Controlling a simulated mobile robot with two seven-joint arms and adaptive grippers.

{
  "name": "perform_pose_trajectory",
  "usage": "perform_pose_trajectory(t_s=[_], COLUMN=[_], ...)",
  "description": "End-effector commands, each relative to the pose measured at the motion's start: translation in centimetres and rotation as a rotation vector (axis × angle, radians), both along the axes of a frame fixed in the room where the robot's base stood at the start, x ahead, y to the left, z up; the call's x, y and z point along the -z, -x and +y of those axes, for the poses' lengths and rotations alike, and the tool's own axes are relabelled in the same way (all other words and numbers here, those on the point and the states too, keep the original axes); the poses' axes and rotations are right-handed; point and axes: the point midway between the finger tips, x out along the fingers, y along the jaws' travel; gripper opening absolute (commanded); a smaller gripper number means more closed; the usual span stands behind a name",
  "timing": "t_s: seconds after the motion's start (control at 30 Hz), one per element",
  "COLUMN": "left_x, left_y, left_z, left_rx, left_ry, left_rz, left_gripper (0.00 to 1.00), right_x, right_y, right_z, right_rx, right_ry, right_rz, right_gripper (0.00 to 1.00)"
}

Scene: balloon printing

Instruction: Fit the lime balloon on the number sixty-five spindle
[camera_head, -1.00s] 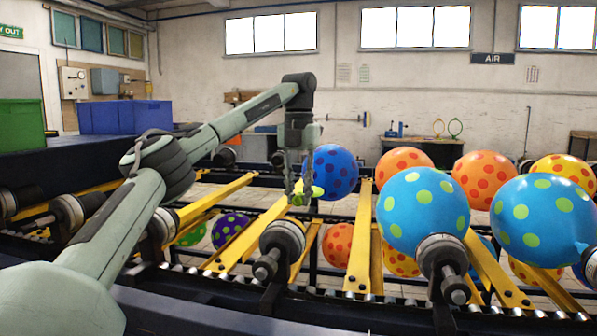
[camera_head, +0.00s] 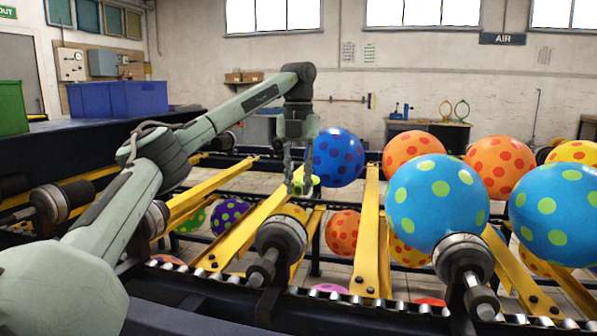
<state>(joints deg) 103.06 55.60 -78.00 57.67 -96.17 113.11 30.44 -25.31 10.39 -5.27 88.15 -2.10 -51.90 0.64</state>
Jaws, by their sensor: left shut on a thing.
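The lime balloon (camera_head: 311,182) is a small, limp, uninflated piece between the fingers of my left gripper (camera_head: 300,183), which points down and is shut on it. It hangs just above and behind an empty dark spindle (camera_head: 281,240) with a pale ring, near the middle of the conveyor. The balloon and this spindle look apart. No number is readable on any spindle, so I cannot tell which is sixty-five. My right gripper is not in view.
Blue balloons with green dots (camera_head: 437,203) sit on spindles to the right. A dark blue balloon (camera_head: 335,157) stands right behind my left gripper. Yellow bars (camera_head: 368,235) run between spindles. More bare spindles (camera_head: 55,198) are on the left.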

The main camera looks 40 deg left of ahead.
Motion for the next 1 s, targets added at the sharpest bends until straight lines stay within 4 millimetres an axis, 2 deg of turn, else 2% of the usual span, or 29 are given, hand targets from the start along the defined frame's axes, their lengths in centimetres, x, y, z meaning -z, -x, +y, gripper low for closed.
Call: perform_pose_trajectory(t_s=[0.6, 0.67, 0.73, 1.0], left_x=[6.3, 6.4, 6.4, 6.3], left_y=[0.4, 0.8, 1.4, 2.9], left_z=[-0.1, -0.4, -0.7, -1.6], left_rx=[-0.001, 0.001, 0.000, 0.000], left_ry=[0.000, 0.001, 0.001, 0.000], left_rz=[0.002, 0.000, 0.000, 0.001], left_gripper=[0.11, 0.11, 0.11, 0.11], right_x=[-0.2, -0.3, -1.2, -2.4], right_y=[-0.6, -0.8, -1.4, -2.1], right_z=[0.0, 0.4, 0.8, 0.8], right_rx=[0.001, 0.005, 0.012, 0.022], right_ry=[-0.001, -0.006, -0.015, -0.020], right_rz=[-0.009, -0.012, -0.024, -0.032], right_gripper=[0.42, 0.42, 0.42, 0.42])
